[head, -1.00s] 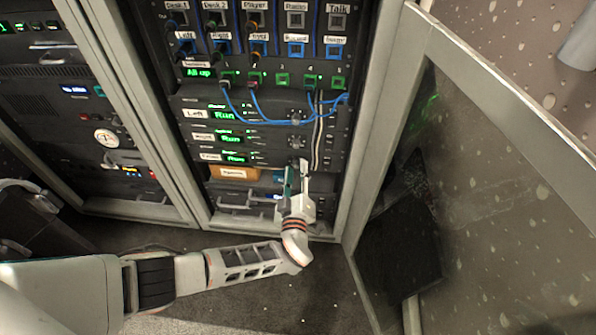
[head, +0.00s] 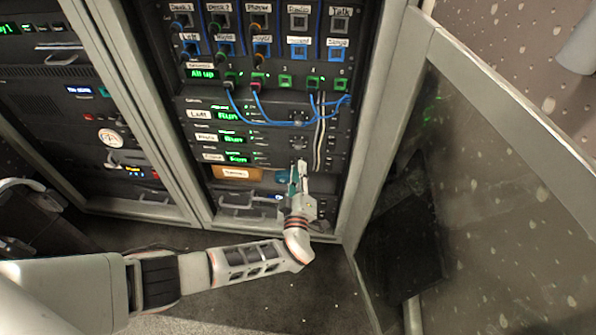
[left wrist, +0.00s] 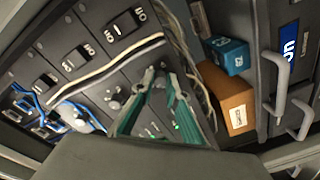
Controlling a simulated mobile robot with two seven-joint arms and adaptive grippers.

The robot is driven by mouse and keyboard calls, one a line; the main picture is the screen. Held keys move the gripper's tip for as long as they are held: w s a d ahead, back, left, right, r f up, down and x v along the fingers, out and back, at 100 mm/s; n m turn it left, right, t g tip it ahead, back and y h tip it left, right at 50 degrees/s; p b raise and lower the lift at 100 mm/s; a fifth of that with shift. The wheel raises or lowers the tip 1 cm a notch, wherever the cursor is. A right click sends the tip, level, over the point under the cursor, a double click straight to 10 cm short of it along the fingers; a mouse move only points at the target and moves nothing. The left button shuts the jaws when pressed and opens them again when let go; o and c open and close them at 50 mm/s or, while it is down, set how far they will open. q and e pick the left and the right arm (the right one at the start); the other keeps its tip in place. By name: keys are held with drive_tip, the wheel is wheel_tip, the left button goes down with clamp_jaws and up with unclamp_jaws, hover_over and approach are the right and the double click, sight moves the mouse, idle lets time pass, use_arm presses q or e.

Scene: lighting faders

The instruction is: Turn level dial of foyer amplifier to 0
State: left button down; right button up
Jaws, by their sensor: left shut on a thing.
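The foyer amplifier (head: 237,158) is the lowest of three similar units in the middle rack, with a white label and a green "Run" display. My left gripper (head: 299,168) is at the right part of its front panel. Its fingers hide the level dial there in the head view. In the left wrist view the teal-padded fingers (left wrist: 160,76) point at the panel and are closed around the dial at their tips; the dial's pointer and marks are too small to read. My right gripper is not in view.
The two amplifiers above have dials (head: 297,116) and blue and white cables in front. An orange-brown box (head: 236,173) and a teal box (left wrist: 229,55) sit just below the foyer amplifier. The open glass door (head: 500,190) stands at the right.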

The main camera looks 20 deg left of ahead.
use_arm(q)
drive_tip(key=n, duration=0.9)
drive_tip(key=n+h, duration=0.1)
drive_tip(key=n, duration=0.9)
drive_tip(key=shift+s+a+r+h, duration=0.1)
drive_tip(key=shift+r+h, duration=0.05)
drive_tip(key=shift+h, duration=0.15)
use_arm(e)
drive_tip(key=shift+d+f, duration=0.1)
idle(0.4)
